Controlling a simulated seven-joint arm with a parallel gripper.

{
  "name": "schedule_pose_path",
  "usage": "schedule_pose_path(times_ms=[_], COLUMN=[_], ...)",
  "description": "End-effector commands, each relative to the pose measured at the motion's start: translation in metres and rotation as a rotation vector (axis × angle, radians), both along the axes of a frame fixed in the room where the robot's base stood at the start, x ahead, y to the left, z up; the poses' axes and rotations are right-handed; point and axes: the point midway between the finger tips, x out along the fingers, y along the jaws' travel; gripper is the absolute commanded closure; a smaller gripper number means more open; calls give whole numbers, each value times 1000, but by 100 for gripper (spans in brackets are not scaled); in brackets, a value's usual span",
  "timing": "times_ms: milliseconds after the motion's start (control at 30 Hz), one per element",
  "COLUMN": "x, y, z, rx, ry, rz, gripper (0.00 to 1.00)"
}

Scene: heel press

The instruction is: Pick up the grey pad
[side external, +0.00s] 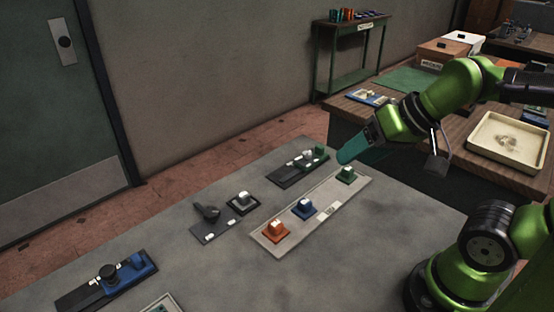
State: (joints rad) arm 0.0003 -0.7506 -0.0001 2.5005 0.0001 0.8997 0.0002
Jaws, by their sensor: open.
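A small light-grey block on a dark square base, which looks like the grey pad (243,199), sits on the table left of centre. It is at the right end of a dark plate (225,230) that also carries a black lever-like part (207,211). My gripper (347,157) reaches in from the right, with a teal end pointing down and left. It is open and well apart from the grey block, above the far end of the pale tray. I see nothing held in it, though the finger gap is hard to make out.
A pale tray (326,208) holds orange (275,231), blue (304,208) and green (346,174) blocks. Dark fixtures stand behind it (298,169) and at front left (106,285). The grey table (370,260) is clear in front of the tray.

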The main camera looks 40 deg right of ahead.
Motion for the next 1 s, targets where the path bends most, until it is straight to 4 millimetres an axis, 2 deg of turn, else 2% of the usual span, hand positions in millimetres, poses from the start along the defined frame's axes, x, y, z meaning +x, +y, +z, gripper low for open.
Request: schedule_pose_path(times_ms=[200,367,467,733,867,1000], x=[0,9,32,121,167,214], y=[1,5,10,26,36,48], z=[0,-15,-15,-19,-32,-53], rx=[0,0,-10,-78,-124,-180], ry=[3,77,135,313,394,478], rz=[4,23,46,143,194,246], gripper=[38,38,38,38,38,38])
